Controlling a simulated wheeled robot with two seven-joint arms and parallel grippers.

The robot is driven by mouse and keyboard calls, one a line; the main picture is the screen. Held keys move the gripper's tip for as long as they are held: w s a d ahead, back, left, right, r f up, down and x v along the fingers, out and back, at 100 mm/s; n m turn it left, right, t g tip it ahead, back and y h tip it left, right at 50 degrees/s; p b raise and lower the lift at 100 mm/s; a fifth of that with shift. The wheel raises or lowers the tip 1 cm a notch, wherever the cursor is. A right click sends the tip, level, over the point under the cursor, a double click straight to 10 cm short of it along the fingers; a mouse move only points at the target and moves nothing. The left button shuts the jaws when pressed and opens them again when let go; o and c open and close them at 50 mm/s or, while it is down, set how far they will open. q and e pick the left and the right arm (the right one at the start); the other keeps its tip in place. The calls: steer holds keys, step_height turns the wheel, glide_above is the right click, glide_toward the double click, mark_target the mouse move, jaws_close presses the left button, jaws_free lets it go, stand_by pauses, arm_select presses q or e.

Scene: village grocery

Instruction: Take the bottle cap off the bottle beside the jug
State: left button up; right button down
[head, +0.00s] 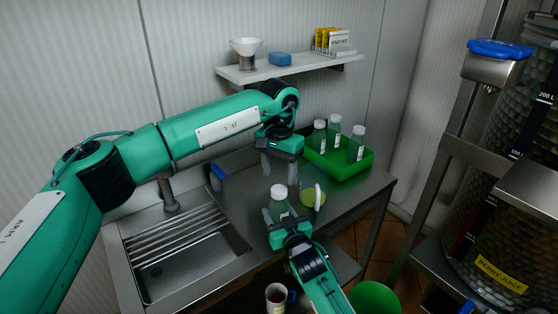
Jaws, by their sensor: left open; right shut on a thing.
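A clear greenish bottle (278,206) stands upright near the counter's front edge, with its white bottle cap (279,191) on top. My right gripper (282,216) is shut on the bottle's body, which hides its lower part. My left gripper (279,168) is open and empty, fingers pointing down, above and behind the cap, apart from it. A yellow-green vessel with a pale upright part (312,198), seemingly the jug, stands just right of the bottle.
A green crate (345,174) with three capped bottles stands behind on the right. A sink (175,265) with a tap (170,195) is on the left. A wall shelf (290,68) hangs above. A mug (277,296) sits below the counter's front.

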mark_target(279, 189)
arm_select(q)
steer(key=shift+f, duration=2.35)
steer(key=c, duration=1)
